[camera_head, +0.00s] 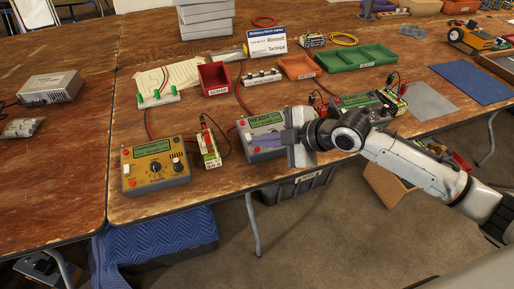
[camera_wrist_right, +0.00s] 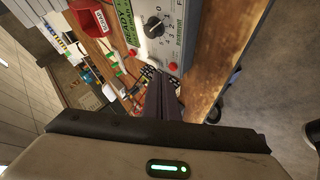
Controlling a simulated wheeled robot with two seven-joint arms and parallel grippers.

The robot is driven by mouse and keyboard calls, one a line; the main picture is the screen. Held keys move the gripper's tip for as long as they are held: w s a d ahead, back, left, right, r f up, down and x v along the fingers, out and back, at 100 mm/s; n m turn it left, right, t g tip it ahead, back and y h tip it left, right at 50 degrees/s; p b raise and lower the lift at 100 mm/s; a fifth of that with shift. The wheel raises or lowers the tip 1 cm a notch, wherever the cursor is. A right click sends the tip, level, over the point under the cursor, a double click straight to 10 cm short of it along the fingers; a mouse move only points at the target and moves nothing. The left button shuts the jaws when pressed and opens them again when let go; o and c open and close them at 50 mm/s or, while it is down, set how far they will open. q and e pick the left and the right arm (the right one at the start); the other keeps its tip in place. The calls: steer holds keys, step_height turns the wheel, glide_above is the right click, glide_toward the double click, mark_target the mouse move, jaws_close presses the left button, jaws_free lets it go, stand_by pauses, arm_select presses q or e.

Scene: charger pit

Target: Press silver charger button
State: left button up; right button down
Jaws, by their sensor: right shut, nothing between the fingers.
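The silver charger (camera_head: 262,124) stands near the table's front edge, with a green "READY" label and small red buttons at its left side. My right gripper (camera_head: 284,138) is shut and empty, in front of and partly over it, hiding its right part. In the right wrist view the charger (camera_wrist_right: 158,22) shows its black dial and two red buttons, one of them (camera_wrist_right: 173,67) close to the tips of my shut fingers (camera_wrist_right: 161,85). I cannot tell whether the fingers touch the charger. My left gripper is not in view.
A yellow charger (camera_head: 155,167) stands to the left, with a battery pack (camera_head: 210,148) between. Another charger (camera_head: 355,102) is behind my right arm. Red (camera_head: 214,79), orange (camera_head: 298,67) and green (camera_head: 358,58) trays stand farther back. The table's front-left surface is mostly clear.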

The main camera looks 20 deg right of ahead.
steer(key=shift+f, duration=0.1)
stand_by(0.5)
steer(key=shift+w+f, duration=0.1)
steer(key=shift+f, duration=0.25)
steer(key=shift+f+b, duration=0.3)
steer(key=shift+f, duration=0.1)
stand_by(0.7)
steer(key=shift+r+p, duration=0.75)
steer(key=shift+p, duration=0.2)
steer(key=r+p, duration=0.2)
steer(key=s+r+p, duration=0.1)
steer(key=r+p, duration=0.2)
stand_by(0.7)
